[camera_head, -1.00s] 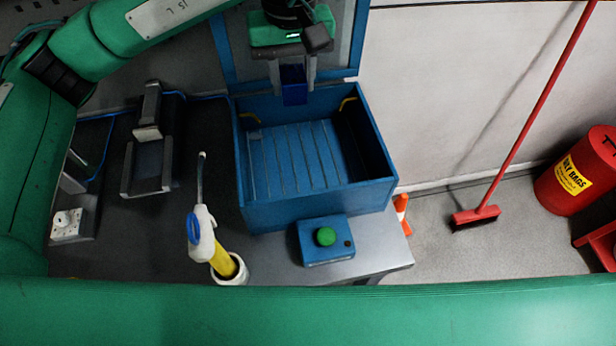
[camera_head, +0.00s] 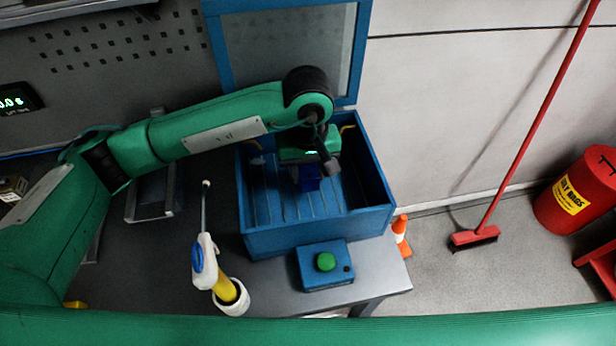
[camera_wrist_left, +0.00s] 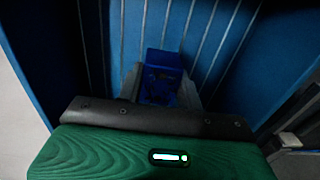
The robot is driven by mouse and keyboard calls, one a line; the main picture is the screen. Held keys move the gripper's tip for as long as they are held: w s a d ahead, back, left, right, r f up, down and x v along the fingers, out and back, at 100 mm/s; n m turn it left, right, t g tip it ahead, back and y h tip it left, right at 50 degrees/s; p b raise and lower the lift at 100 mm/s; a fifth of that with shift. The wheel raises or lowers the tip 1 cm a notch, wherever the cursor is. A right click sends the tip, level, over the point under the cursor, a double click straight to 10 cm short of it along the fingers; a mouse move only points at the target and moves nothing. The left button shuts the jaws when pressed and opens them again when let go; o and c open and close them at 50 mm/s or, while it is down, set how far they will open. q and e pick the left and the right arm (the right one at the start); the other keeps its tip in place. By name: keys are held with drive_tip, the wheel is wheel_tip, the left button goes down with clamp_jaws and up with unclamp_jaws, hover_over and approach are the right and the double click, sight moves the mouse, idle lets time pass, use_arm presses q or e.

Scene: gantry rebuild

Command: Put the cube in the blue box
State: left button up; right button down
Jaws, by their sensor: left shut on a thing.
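The cube (camera_head: 310,184) is dark blue and is held between the fingers of my left gripper (camera_head: 309,174). In the head view the gripper is inside the outline of the open blue box (camera_head: 318,233), over its ribbed floor. The left wrist view shows the cube (camera_wrist_left: 162,65) between the fingertips of my gripper (camera_wrist_left: 160,85), with the box floor and walls (camera_wrist_left: 60,45) around it. I cannot tell whether the cube touches the floor. The box lid (camera_head: 285,50) stands open at the back. My right gripper is not seen.
A blue button box (camera_head: 325,267) with a green button stands in front of the blue box. A white and yellow tool (camera_head: 205,260) stands in a white cup (camera_head: 233,300) to the left. A red broom (camera_head: 474,238) and a red bin (camera_head: 580,190) are on the floor at right.

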sight(308, 183)
use_arm(q)
drive_tip(key=shift+f, duration=0.6)
wheel_tip(308, 183, down, 2)
drive_tip(key=shift+f+p, duration=0.15)
drive_tip(key=shift+p, duration=0.35)
drive_tip(key=shift+f, duration=0.25)
drive_tip(key=shift+f+b, duration=0.2)
drive_tip(key=shift+b, duration=0.15)
drive_tip(key=o, duration=1.1)
drive_tip(key=shift+r, duration=0.1)
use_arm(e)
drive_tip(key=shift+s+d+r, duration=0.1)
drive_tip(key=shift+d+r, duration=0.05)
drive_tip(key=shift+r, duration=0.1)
